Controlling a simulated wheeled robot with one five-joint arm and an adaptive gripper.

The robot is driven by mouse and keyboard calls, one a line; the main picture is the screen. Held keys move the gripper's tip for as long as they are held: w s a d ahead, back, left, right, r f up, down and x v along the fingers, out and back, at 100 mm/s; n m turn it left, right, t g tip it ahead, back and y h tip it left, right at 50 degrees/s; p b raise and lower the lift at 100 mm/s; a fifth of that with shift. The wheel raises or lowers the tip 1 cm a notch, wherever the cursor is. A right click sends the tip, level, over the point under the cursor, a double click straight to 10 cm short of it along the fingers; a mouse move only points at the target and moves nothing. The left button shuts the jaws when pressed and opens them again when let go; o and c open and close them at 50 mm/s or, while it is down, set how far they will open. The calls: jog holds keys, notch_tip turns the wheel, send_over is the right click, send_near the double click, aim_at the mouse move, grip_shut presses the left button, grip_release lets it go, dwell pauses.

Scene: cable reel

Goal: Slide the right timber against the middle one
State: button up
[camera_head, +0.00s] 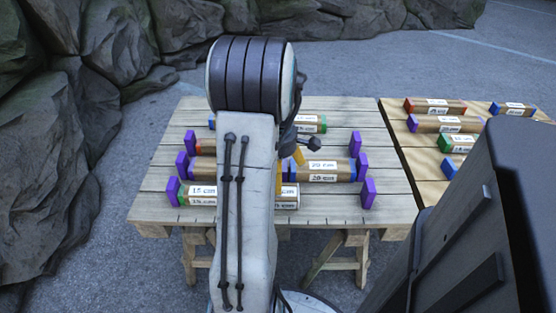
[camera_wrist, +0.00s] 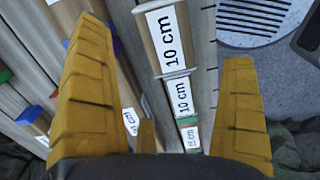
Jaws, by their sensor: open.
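The front row on the table lies mostly behind my arm in the head view. At its left is a timber labelled 15 cm (camera_head: 201,191) with a green end. The right timber (camera_head: 288,198) shows just right of my arm. In the wrist view the right timber (camera_wrist: 164,40), labelled 10 cm, lies highest in the row. Below it are the middle timber (camera_wrist: 181,97), also labelled 10 cm, and the 15 cm one. A pale edge shows between right and middle; I cannot tell how wide any gap is. My gripper (camera_wrist: 165,45) is open, its yellow fingers on either side of the row.
A purple block (camera_head: 367,193) stands right of the front row, with bare planks between. Another purple block (camera_head: 172,190) stands at its left end. Behind lies a row with a 20 cm timber (camera_head: 322,170). A second table (camera_head: 420,165) with more timbers stands at the right.

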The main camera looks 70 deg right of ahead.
jog(key=shift+r, duration=2.2)
jog(key=shift+w, duration=0.1)
